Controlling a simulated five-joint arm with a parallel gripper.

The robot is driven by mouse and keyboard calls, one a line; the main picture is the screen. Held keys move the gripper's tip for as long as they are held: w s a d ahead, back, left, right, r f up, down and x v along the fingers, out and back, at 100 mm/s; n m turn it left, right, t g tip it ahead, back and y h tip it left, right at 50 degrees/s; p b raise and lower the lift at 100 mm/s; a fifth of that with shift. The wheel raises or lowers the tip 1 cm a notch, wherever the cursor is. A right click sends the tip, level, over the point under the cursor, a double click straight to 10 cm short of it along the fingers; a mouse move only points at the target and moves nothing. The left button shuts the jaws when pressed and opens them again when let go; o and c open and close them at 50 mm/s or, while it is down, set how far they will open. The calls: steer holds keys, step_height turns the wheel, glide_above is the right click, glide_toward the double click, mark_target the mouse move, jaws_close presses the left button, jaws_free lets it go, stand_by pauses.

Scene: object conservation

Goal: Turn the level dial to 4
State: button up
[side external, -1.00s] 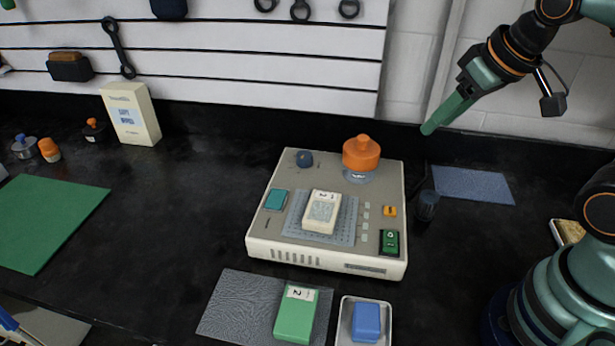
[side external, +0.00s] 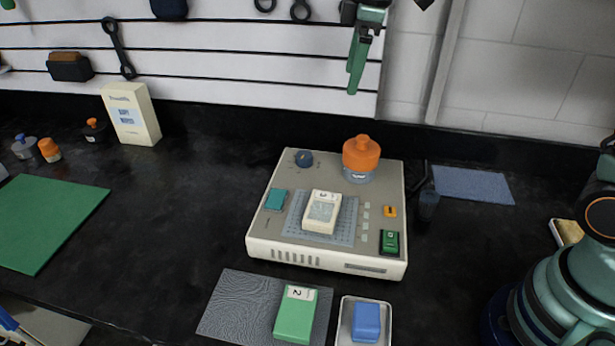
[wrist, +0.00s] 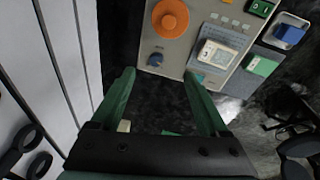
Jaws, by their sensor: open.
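A dark blue round knob (side external: 303,158), which looks like the level dial, sits at the back left corner of a beige bench device (side external: 280,246). In the wrist view the knob (wrist: 155,59) lies just beyond the fingertips, roughly in line with the space between them. I cannot read its setting or any marks around it. My gripper (side external: 355,90) is in the air above the back of the bench, in front of the wall panel, well clear of the knob. In the wrist view its two green fingers (wrist: 158,76) are apart with nothing between them.
An orange-capped jar (side external: 361,155) stands on the device right of the knob. A white block (side external: 322,212) and a teal block (side external: 276,200) are also on it. A green block (side external: 297,314) and a tray with a blue block (side external: 366,322) are in front.

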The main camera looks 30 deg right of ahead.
mark_target(304, 154)
steer(key=w+a+f+n+g, duration=0.2)
steer(key=w+a+f+n, duration=0.3)
steer(key=w+f+n, duration=0.3)
steer(key=shift+m, duration=0.3)
steer(key=f, duration=1.3)
steer(key=shift+w+d, duration=0.1)
steer(key=shift+w, duration=0.25)
jaws_close()
